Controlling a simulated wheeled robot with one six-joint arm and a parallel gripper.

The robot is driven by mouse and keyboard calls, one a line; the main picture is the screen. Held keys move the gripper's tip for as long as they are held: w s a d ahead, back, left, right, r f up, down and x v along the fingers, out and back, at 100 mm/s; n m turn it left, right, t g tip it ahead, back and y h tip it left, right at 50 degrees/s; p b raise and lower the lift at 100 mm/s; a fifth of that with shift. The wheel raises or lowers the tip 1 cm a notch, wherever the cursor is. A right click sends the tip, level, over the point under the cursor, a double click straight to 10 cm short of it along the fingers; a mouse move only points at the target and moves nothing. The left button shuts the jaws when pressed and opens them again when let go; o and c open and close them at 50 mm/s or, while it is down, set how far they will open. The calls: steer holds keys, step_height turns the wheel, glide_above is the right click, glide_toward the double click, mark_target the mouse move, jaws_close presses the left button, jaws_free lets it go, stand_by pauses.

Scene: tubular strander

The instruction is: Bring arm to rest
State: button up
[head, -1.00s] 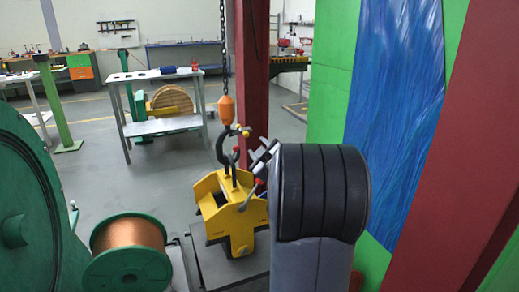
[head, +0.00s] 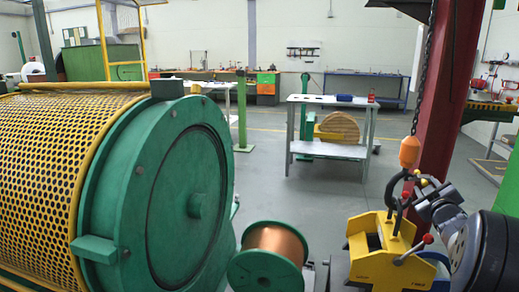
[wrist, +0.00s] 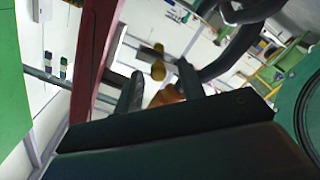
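My gripper (head: 432,198) is at the right of the head view, beside the black hook (head: 393,192) that hangs under an orange block (head: 409,152). In the wrist view my two dark gripper fingers (wrist: 160,86) stand apart, with no object visibly clamped between them. An orange part and a yellow knob show behind them. The black hook (wrist: 222,62) curves close by on the right. In the head view a yellow lifting clamp (head: 372,264) sits below the hook. Whether my gripper touches the hook or its small coloured knobs cannot be told.
A green machine drum (head: 180,200) with a yellow mesh guard (head: 45,170) fills the left. A copper spool (head: 270,262) stands beside it. A red column (head: 450,110) rises behind my gripper. A grey table (head: 330,150) stands farther back, with open floor around it.

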steer(key=shift+x, duration=1)
steer(key=shift+a+r, duration=0.1)
